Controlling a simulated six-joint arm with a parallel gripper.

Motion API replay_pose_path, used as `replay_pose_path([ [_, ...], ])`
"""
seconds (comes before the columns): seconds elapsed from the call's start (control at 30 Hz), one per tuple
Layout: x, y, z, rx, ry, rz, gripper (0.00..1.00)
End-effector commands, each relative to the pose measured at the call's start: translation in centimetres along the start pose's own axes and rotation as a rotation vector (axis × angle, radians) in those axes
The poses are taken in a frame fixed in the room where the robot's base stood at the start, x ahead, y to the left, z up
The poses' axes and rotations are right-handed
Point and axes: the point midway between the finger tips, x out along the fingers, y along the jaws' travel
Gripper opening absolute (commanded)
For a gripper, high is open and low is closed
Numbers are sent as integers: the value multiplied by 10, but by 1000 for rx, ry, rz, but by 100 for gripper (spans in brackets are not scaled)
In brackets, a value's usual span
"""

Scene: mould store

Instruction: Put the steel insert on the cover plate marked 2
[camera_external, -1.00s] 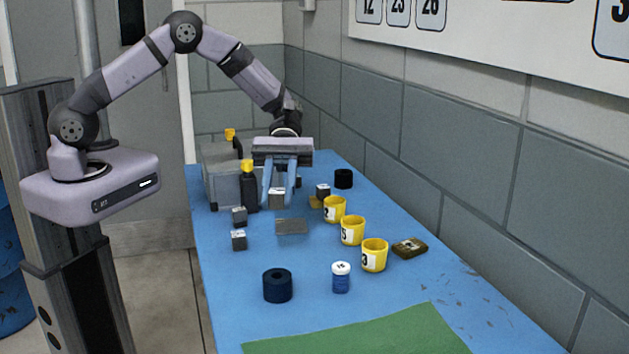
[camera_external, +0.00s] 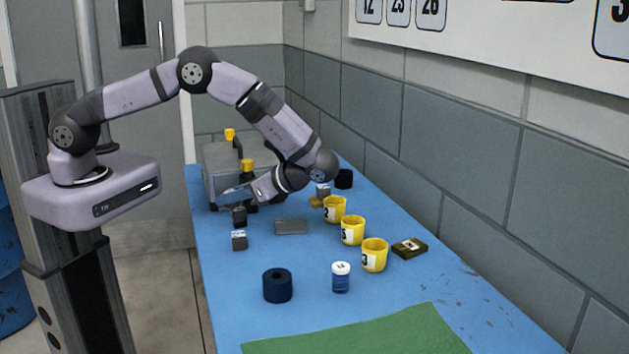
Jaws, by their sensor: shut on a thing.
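My gripper (camera_external: 232,191) is tilted over to the left above the table's left side, beside the grey case. It is shut on a small grey block, the steel insert, which is hard to make out at the fingertips. Two other small grey blocks stand at the left, a darker one (camera_external: 239,216) just below the gripper and one with a pale top (camera_external: 239,240) nearer the front. A flat grey plate (camera_external: 291,227) lies to their right. A brown plate with a pale label (camera_external: 409,247) lies at the right. I cannot read a 2 on either plate.
Three yellow cups (camera_external: 352,230) with number labels stand in a row right of the grey plate. A dark ring (camera_external: 277,285) and a blue-white jar (camera_external: 341,278) stand in front. A grey case (camera_external: 220,170) and yellow-capped bottles are behind. A green mat (camera_external: 370,335) lies at the front.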

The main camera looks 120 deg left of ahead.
Motion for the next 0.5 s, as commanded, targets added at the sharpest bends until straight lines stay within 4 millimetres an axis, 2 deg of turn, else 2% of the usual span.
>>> replay_pose_path([
  [0.17, -23, -40, 13, 186, 2, -390, 0],
  [0.3, -55, -68, 21, 320, 1, -666, 0],
  [0.5, -97, -86, 27, 442, 2, -923, 0],
])
